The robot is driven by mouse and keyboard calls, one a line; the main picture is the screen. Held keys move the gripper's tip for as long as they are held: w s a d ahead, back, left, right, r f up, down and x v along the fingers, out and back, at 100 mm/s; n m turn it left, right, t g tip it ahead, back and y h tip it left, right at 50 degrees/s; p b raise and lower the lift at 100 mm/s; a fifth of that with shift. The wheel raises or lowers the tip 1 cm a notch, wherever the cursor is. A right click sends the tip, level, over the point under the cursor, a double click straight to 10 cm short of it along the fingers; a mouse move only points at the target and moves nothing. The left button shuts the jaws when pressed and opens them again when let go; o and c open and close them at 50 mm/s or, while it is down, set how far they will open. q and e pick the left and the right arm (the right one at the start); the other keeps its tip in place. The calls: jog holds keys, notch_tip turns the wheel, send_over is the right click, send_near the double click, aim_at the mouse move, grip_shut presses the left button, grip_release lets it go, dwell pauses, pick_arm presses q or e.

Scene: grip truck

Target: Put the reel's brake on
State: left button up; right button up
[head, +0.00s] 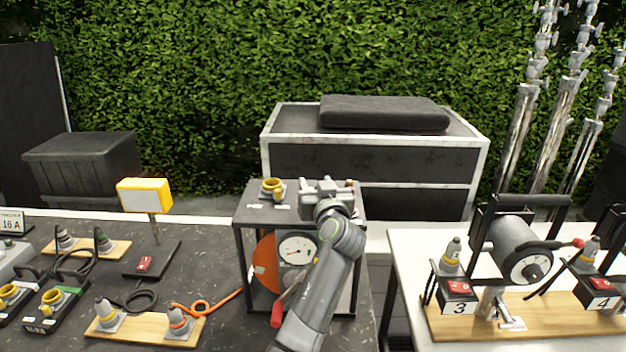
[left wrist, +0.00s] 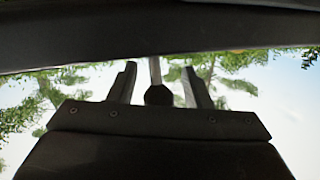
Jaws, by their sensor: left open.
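An orange reel (head: 266,262) stands in a dark open frame (head: 240,240), partly hidden by my left arm. A round white dial (head: 297,250) is in front of it, and a red handle (head: 277,314) shows at its lower left. My left gripper (head: 325,186) is at the frame's top, right of a yellow socket (head: 271,187). In the left wrist view the fingers (left wrist: 160,88) are apart, with a pale rod ending in a dark knob (left wrist: 158,95) between them; I cannot tell what it belongs to. No brake can be made out clearly. My right gripper is out of view.
On the right table, a grey drum (head: 512,240) with a red-tipped crank (head: 577,243) stands between boxes 3 (head: 459,290) and 4 (head: 602,288). The left table holds plugs, cables and a yellow lamp (head: 145,194). A dark case (head: 375,160) is behind.

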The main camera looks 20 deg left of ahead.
pick_arm(q)
jog(key=shift+s+d+r, duration=0.2)
jog(key=shift+d, duration=0.05)
jog(key=c, duration=0.5)
jog(key=shift+a+f, duration=0.1)
grip_shut()
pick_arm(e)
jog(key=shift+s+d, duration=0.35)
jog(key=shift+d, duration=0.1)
pick_arm(q)
jog(key=shift+w, duration=0.15)
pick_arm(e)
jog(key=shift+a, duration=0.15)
